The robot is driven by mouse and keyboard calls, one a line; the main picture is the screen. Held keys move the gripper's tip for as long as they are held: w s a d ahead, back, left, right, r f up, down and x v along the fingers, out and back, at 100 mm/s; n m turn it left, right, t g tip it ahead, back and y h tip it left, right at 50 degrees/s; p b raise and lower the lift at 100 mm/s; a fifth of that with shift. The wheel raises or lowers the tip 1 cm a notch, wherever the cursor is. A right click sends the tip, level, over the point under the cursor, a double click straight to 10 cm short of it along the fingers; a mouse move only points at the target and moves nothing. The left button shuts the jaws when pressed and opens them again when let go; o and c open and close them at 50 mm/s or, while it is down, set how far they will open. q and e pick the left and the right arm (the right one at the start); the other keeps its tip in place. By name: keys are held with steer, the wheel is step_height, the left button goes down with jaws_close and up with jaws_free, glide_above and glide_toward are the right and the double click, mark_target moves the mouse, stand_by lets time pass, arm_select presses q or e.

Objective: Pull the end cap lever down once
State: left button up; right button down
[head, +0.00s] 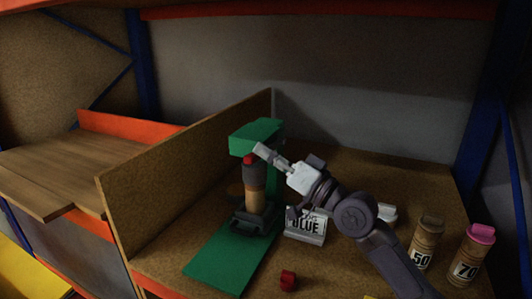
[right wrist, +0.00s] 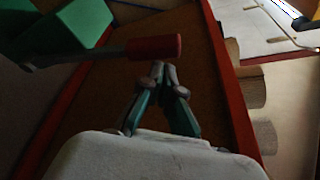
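The green end cap press (head: 256,134) stands on the shelf, with a green base plate (head: 222,262). Its lever shows in the right wrist view as a dark rod with a red grip (right wrist: 154,48), sticking out from the green press head (right wrist: 85,22). My right gripper (head: 262,150) is beside the press head. In the right wrist view its fingertips (right wrist: 164,70) are together and empty, close to the red grip; contact is unclear. My left gripper is not in view.
A sign reading BLUE (head: 305,226) stands right of the press. A small red piece (head: 288,281) lies in front. Bottles marked 50 (head: 426,243) and 70 (head: 472,255) stand at the right. A wooden divider (head: 190,170) rises left of the press.

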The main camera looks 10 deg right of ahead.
steer(key=v, duration=0.7)
steer(key=shift+s, duration=0.2)
steer(key=shift+d+f, duration=0.1)
steer(key=shift+d, duration=0.1)
